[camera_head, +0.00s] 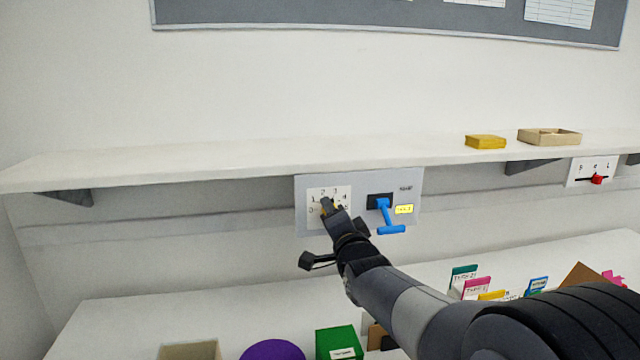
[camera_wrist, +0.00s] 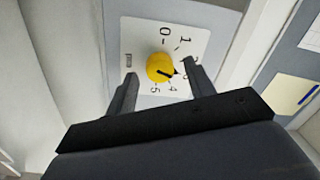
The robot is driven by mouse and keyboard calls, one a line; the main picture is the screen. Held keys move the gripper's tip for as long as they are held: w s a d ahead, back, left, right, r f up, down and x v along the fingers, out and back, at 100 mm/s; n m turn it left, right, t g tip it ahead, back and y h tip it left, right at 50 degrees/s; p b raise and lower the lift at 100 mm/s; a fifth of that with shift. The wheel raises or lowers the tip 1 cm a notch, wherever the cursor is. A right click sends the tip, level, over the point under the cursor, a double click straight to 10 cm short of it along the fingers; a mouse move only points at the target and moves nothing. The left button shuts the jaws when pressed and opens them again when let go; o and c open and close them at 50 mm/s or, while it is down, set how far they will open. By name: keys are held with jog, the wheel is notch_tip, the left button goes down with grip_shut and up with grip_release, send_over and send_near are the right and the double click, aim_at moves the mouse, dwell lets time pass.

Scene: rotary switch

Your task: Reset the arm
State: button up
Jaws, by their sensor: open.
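The rotary switch has a yellow knob (camera_wrist: 160,68) with a black pointer on a white numbered dial plate (camera_wrist: 132,32). In the wrist view the pointer is directed toward the 3 and 4 side; the exact mark is hard to tell. My gripper (camera_wrist: 158,80) is open, with one finger on each side of the knob. I cannot tell whether the fingers touch it. In the head view my gripper (camera_head: 328,204) is in front of the dial plate (camera_head: 315,194) and covers most of the knob and some numbers.
A blue lever (camera_head: 385,215) sticks out of the same grey panel (camera_head: 360,182), just right of my gripper. A red slider (camera_head: 597,179) is at right. Below, the table (camera_head: 130,315) holds bins and cards.

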jog(key=n+p, duration=0.8)
jog(key=shift+r, duration=0.15)
dwell(0.5)
